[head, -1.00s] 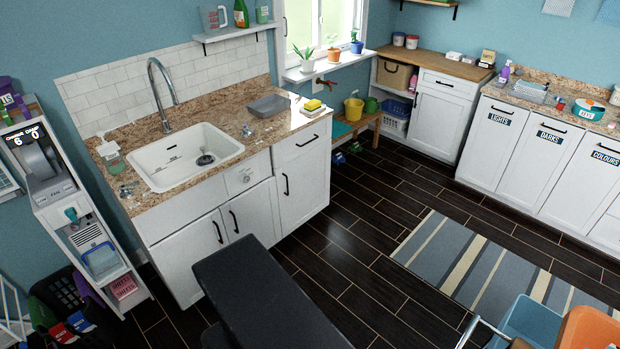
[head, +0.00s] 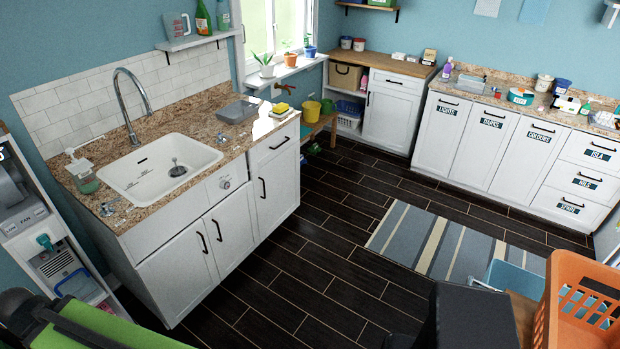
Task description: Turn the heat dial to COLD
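A small round dial (head: 225,184) sits on a white panel at the front of the sink cabinet (head: 180,262), just under the counter edge. Its markings and pointer are too small to read, so I cannot tell its setting or confirm that it is the heat dial. My gripper is not in view. A dark block at the bottom right looks like part of my own arm and stands well apart from the dial.
The white sink (head: 160,172) is set in a granite counter. Dark floor (head: 290,290) lies clear before the cabinet, with a striped rug (head: 432,245) to the right. An orange basket (head: 575,300) is at the lower right; a green object (head: 110,328) is at the lower left.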

